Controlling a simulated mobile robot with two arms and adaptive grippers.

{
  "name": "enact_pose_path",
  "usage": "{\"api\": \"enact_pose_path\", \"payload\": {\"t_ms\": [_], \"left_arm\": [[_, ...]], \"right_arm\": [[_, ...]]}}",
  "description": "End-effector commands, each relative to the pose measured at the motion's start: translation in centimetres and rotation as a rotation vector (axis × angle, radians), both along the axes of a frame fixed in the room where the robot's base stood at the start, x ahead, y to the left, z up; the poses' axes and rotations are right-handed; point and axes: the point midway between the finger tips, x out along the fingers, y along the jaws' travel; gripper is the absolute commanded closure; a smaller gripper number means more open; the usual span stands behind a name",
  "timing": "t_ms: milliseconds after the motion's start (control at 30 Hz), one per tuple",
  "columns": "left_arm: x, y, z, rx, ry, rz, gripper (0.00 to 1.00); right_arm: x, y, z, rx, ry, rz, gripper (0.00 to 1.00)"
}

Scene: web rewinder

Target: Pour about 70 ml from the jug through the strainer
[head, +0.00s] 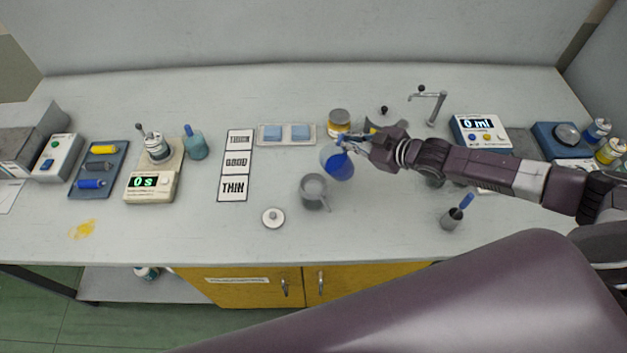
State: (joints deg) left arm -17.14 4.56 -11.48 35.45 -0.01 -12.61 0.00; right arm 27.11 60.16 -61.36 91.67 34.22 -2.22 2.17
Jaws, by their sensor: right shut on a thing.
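My right gripper (366,145) comes in from the right and is shut on the clear jug (328,155), which holds blue liquid (341,169). The jug is up and right of a grey round vessel with a handle (314,190) in the picture. This vessel may be the strainer or carry it; I cannot tell at this size. The jug looks tilted, and no stream of liquid is visible. A meter with a lit display (478,124) reads 0 ml at the back right. My left gripper is not in view.
A THICK/GOOD/THIN card (236,163) lies left of the vessel. A small white lid-like disc (272,218) lies near the front. A jar with a yellow band (339,122) stands behind the jug. A small pot with a blue-handled tool (453,217) is front right.

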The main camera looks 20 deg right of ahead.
Motion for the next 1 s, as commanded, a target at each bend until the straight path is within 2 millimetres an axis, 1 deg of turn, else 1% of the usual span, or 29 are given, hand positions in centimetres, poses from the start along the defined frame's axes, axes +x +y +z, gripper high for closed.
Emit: {"api": "enact_pose_path", "payload": {"t_ms": [33, 167, 200, 267, 367, 500, 600, 1000], "left_arm": [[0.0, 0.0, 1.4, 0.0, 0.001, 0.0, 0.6], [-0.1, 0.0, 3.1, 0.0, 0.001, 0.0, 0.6], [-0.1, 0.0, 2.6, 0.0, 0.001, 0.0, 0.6], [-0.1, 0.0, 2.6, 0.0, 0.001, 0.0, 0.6], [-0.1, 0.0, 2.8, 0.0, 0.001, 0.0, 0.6], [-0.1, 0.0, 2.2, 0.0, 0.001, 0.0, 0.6], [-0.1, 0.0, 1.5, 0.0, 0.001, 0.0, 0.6], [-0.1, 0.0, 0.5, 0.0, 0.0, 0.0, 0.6]], "right_arm": [[-0.3, 0.5, 1.3, -0.014, -0.005, 0.003, 1.0], [-0.4, 0.9, 3.2, -0.072, -0.028, 0.001, 1.0], [-0.6, 1.4, 2.7, -0.095, -0.037, 0.005, 1.0], [-0.7, 1.8, 3.0, -0.13, -0.051, 0.004, 1.0], [-1.0, 2.8, 4.2, -0.215, -0.089, 0.002, 1.0], [-1.1, 3.3, 5.4, -0.343, -0.14, 0.003, 1.0], [-1.1, 3.1, 5.1, -0.389, -0.152, -0.001, 1.0], [-1.3, 3.4, 5.4, -0.488, -0.19, -0.003, 1.0]]}}
